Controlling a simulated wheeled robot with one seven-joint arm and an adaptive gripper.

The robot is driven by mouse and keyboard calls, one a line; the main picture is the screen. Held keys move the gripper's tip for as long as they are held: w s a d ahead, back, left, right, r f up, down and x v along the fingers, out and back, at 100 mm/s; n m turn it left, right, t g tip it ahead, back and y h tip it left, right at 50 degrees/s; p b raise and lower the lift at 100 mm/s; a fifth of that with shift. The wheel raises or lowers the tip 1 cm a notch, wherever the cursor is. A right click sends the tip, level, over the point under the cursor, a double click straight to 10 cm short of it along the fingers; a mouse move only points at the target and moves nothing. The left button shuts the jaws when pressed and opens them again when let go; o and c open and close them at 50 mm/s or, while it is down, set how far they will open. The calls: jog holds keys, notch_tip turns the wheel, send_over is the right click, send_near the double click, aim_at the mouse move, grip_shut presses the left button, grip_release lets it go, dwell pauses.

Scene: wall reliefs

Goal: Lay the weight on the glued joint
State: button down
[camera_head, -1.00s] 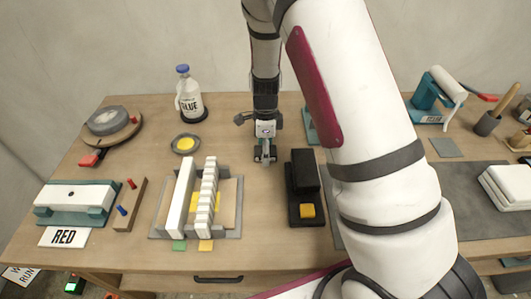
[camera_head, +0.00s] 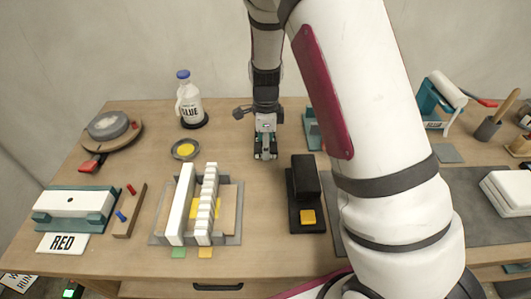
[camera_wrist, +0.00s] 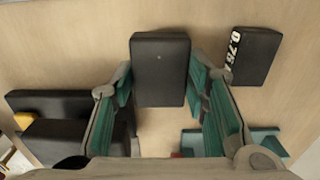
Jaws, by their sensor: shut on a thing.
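My gripper (camera_head: 265,153) is above the middle-back of the table, behind and right of the grey tray. In the wrist view its teal-padded fingers (camera_wrist: 160,90) close on both sides of a dark block, the weight (camera_wrist: 160,65). The weight is hard to make out in the head view. A second dark block (camera_wrist: 257,57), marked 0.75, lies beside it in the wrist view. The grey tray (camera_head: 234,228) holds two white upright strips (camera_head: 193,205), one ridged, with yellow and wood-coloured parts between and beside them. I cannot tell exactly where the glued joint runs.
A black stand (camera_head: 305,192) with a yellow pad is right of the tray. A small dish (camera_head: 186,149) and a glue bottle (camera_head: 190,103) are behind the tray. A teal holder with a white block (camera_head: 75,203) and a pegged wood strip (camera_head: 128,212) are left.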

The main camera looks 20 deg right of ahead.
notch_tip(320, 180, up, 6)
jog(key=shift+a+r, duration=0.1)
jog(key=s+a+r+p, duration=0.35)
jog(key=s+a, duration=0.45)
jog(key=s, duration=0.5)
jog(key=s+a+r+p, duration=0.2)
jog(key=s+a+p, duration=0.2)
jog(key=s+a, duration=0.65)
jog(key=w+a+f, duration=0.2)
jog(key=w, duration=0.4)
jog(key=w+a+f, duration=0.1)
jog(key=w+f, duration=0.2)
jog(key=w, duration=0.4)
jog(key=shift+a+f, duration=0.15)
jog(key=shift+a, duration=0.25)
jog(key=shift+f, duration=0.65)
jog(key=c, duration=0.9)
grip_release()
jog(key=shift+c, duration=0.2)
